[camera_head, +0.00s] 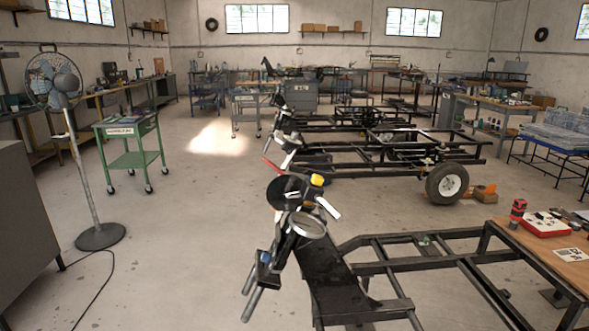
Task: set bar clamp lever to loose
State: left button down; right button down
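A black steering column with a handlebar (292,228) stands at the front of the nearest black metal frame (395,268). It has grey grips, a round grey disc (308,225) and a yellow part (317,180) near its top. A thin red piece (271,166) shows just behind it; I cannot tell which frame it belongs to. I cannot make out the bar clamp lever or its setting at this size. Neither of my grippers is in view.
A wooden-topped table (530,250) with a red case (545,224) stands at the right. A fan (85,165), a green cart (130,145) and a grey cabinet (25,220) stand at the left. Floor left of the column is clear. More frames stand behind.

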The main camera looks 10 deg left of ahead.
aim_at(265, 160)
jog(key=i+j+z, duration=0.2)
jog(key=j, duration=0.15)
jog(key=i+j+z, duration=0.2)
jog(key=j, duration=0.15)
jog(key=j+z, duration=0.15)
jog(key=j, duration=0.2)
jog(key=i+j+z, duration=0.2)
jog(key=j, duration=0.2)
jog(key=i+j, duration=0.1)
jog(key=j, duration=0.4)
jog(key=i+j, duration=0.15)
jog(key=j, duration=0.35)
jog(key=i+j+z, duration=0.1)
jog(key=j, duration=0.4)
jog(key=i+j, duration=0.1)
jog(key=j, duration=0.4)
jog(key=i+j, duration=0.1)
jog(key=j, duration=0.4)
jog(key=i+j, duration=0.1)
jog(key=j, duration=0.45)
jog(key=z, duration=0.05)
